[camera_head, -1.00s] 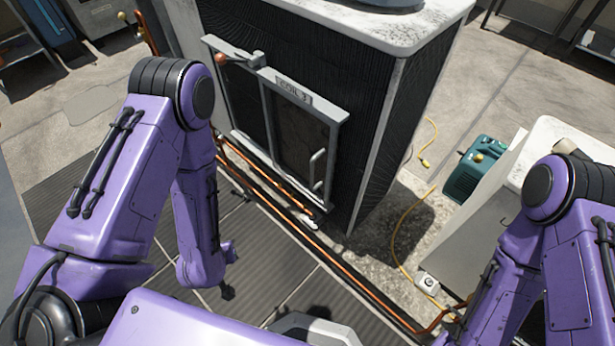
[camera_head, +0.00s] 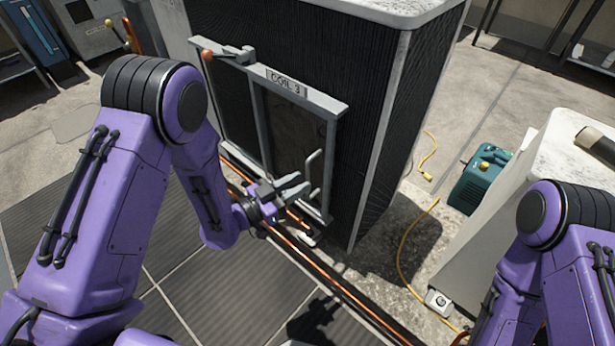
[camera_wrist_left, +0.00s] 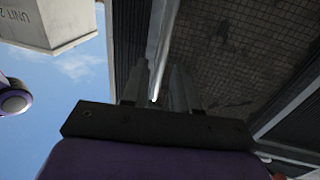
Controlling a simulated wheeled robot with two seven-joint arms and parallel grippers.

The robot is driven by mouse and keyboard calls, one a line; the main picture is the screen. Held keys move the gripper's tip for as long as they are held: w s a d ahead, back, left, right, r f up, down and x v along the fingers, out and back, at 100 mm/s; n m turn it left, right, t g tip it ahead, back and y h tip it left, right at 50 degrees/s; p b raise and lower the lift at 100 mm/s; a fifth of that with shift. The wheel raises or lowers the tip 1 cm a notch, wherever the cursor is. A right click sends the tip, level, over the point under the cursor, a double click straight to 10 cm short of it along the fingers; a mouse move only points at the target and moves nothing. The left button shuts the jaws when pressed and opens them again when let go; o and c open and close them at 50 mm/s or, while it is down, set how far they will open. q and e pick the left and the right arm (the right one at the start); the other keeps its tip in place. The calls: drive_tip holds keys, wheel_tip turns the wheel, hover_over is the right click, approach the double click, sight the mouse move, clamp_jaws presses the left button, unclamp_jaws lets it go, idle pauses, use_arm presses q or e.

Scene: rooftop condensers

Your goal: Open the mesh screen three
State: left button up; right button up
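Mesh screen three (camera_head: 296,131) is a grey-framed panel labelled COIL 3 on the front of the dark condenser; it looks shut in its track. Its pale bar handle (camera_head: 315,168) is near the panel's right edge. A lever with a red-brown knob (camera_head: 207,55) sits at the frame's top left. My left gripper (camera_head: 303,186) is just left of the handle's lower part, its two fingers apart. In the left wrist view the fingers (camera_wrist_left: 167,78) show a gap, with a pale bar beyond them; whether they touch the handle I cannot tell. My right gripper is out of view.
Copper pipes (camera_head: 345,285) run along the floor below the screen. A teal machine (camera_head: 480,177) and yellow hose (camera_head: 403,235) lie to the right, beside a white-topped unit (camera_head: 555,160). Grey floor panels (camera_head: 200,290) in front are clear.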

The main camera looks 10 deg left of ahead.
use_arm(q)
drive_tip(key=shift+x, duration=1.8)
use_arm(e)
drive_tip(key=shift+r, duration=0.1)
